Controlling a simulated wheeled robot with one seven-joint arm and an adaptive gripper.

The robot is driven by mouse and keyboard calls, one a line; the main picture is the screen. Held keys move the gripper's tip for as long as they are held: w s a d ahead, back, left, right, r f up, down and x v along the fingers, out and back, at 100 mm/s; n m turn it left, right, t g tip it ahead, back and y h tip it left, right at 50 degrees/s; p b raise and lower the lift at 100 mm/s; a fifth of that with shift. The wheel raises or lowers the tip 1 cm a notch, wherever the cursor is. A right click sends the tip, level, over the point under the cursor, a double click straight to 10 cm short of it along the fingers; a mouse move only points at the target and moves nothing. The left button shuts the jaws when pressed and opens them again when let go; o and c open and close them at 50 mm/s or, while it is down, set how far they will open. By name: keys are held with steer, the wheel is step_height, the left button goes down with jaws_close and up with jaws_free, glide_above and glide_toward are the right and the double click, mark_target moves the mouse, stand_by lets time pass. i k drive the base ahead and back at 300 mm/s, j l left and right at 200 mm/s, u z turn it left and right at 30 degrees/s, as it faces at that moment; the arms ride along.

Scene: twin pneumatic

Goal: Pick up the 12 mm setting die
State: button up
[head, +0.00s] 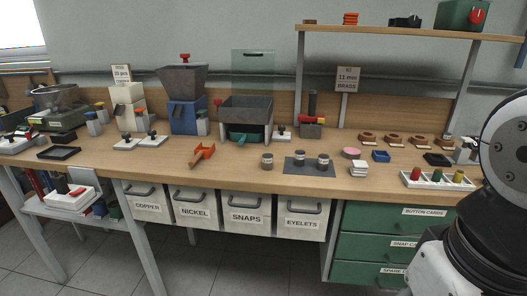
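Three small dark grey cylinders with pale bands look like setting dies. One (267,161) stands on the bare bench just left of a dark grey mat (310,170). The other two, a left one (298,158) and a right one (323,161), stand upright on the mat. Their markings are too small to read, so I cannot tell which is the 12 mm one. My gripper is out of view; only links of my arm show at the right edge.
A red-orange tool (203,154) lies left of the dies. A pink round item (351,153), a white stack (359,169) and a blue tray (381,156) lie to their right. A grey hopper stand (246,108) and red-handled press (312,120) stand behind. Bench front is mostly clear.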

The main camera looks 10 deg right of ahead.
mark_target(323, 163)
steer(key=i+j, duration=0.15)
steer(key=i, duration=0.25)
steer(key=i+j, duration=0.15)
steer(key=i, duration=0.25)
steer(key=i+j, duration=0.1)
steer(key=i, duration=0.3)
